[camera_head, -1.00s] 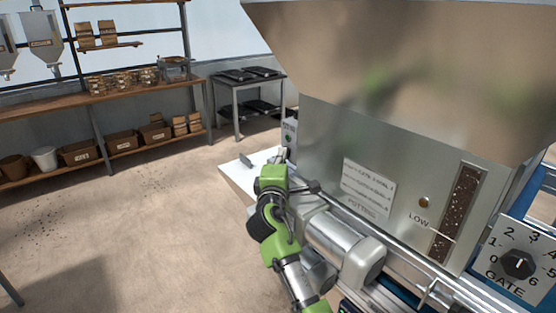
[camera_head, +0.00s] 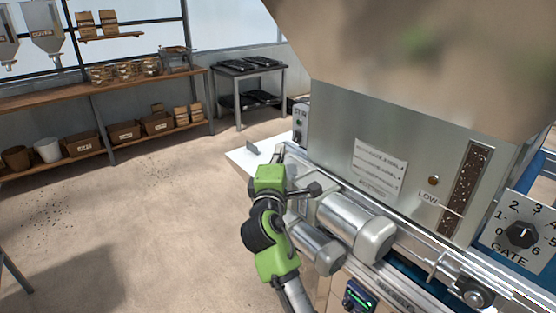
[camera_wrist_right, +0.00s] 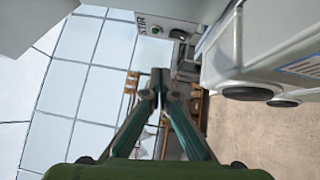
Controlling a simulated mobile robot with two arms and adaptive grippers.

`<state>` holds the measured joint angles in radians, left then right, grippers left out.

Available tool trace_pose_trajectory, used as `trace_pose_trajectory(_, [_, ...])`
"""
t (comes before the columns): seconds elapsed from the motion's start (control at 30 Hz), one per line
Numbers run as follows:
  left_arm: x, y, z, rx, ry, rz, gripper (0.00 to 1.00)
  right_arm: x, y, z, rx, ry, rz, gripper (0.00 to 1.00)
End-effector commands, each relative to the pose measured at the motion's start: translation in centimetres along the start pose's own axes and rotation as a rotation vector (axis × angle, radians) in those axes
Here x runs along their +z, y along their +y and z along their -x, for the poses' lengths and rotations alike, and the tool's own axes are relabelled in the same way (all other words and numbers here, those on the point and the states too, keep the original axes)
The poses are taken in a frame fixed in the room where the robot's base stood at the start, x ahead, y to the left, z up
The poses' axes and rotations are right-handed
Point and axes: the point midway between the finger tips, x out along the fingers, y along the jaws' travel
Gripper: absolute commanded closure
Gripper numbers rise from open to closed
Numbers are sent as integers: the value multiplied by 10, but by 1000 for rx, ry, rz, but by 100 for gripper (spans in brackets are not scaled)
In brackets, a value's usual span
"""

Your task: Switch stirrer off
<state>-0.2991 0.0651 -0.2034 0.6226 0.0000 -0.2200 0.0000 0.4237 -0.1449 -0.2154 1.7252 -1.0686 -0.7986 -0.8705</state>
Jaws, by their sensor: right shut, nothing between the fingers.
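The stirrer control box (camera_head: 300,122), a small grey box with a partly legible "STIR" label, is on the far left end of the steel hopper machine. In the wrist view the box (camera_wrist_right: 165,27) shows at the top, with a green round light or button and a dark knob. My right gripper (camera_head: 280,153) is just below and left of the box in the head view. In the wrist view the right gripper (camera_wrist_right: 160,82) is shut and empty, its fingertips apart from the box. The knob's setting is too small to read. My left gripper is not in view.
The steel hopper (camera_head: 400,70) fills the upper right. Silver motor cylinders (camera_head: 355,228) lie along the machine's front beside my arm. A gate dial (camera_head: 522,235) is at the far right. A white surface (camera_head: 245,160) is by the gripper. Open floor lies left.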

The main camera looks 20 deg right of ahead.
Motion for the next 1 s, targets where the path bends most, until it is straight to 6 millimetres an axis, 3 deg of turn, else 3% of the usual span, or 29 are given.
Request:
trace_pose_trajectory(0.23, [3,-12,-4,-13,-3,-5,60,1,4,24,0,0,0,100])
trace_pose_trajectory(0.77, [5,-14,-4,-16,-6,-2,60,-1,-1,25,-7,4,0,100])
trace_pose_trajectory(0.87, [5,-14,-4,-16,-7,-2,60,-10,-28,25,-48,32,-6,100])
trace_pose_trajectory(0.97, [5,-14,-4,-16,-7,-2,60,-27,-82,27,-131,84,-27,100])
trace_pose_trajectory(1.0, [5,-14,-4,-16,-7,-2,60,-34,-110,30,-174,109,-40,100])
